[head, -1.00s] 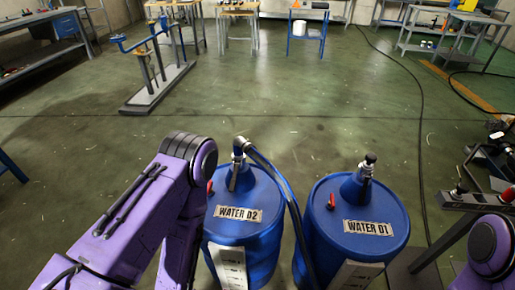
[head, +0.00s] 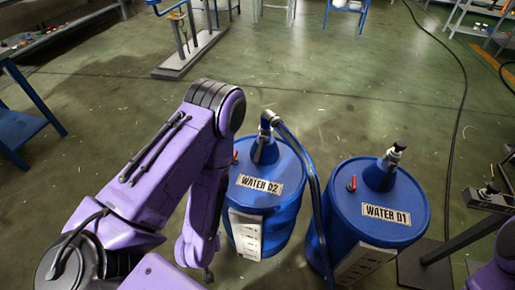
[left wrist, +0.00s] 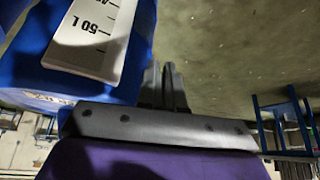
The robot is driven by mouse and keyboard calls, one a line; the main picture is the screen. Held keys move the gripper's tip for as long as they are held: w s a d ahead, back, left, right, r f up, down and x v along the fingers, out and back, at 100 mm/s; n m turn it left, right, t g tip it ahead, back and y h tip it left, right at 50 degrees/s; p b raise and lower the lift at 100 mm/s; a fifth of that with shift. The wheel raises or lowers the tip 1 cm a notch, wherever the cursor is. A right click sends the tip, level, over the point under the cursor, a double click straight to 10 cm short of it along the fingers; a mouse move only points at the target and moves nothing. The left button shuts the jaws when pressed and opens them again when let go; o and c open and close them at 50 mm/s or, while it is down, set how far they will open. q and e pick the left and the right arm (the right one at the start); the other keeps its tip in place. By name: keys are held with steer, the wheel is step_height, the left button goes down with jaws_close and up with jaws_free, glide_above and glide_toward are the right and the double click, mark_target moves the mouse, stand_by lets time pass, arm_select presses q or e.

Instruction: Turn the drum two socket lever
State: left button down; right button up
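Drum two (head: 285,215), a blue drum labelled WATER 02, stands beside my left arm. Its socket (head: 265,150) is on the lid, with a dark hose (head: 312,190) fitted on top. The red socket lever (head: 235,157) shows just left of the socket, at the edge of my left arm, which covers part of the lid's left side. My left gripper points down left of the drum, its fingers mostly hidden in the head view. In the left wrist view its fingers (left wrist: 164,87) are close together and empty, beside the drum's blue wall (left wrist: 45,80) and white scale (left wrist: 95,35).
Drum one (head: 380,225), labelled WATER 01, stands to the right with its own red lever (head: 352,184). A blue stand (head: 25,130) is at the left. A metal frame (head: 465,240) is right of drum one.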

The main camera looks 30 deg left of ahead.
arm_select(q)
steer(key=w+r+t+p, duration=0.3)
steer(key=w+r+p, duration=0.2)
steer(key=w+r, duration=0.95)
step_height(320, 180, up, 14)
steer(key=m+g+h+p, duration=0.2)
steer(key=m+h+p, duration=0.1)
steer(key=m+p, duration=0.1)
glide_above(257, 156)
steer(key=d, duration=0.2)
steer(key=f+g, duration=0.1)
steer(key=f, duration=0.4)
steer(key=a+f+g+p, duration=0.1)
steer(key=f, duration=0.4)
steer(key=f+g+p, duration=0.1)
steer(key=f, duration=0.4)
steer(key=shift+s+a, duration=0.3)
steer(key=shift+a, duration=0.1)
arm_select(e)
step_height(257, 156, up, 13)
arm_select(q)
steer(key=shift+f, duration=0.1)
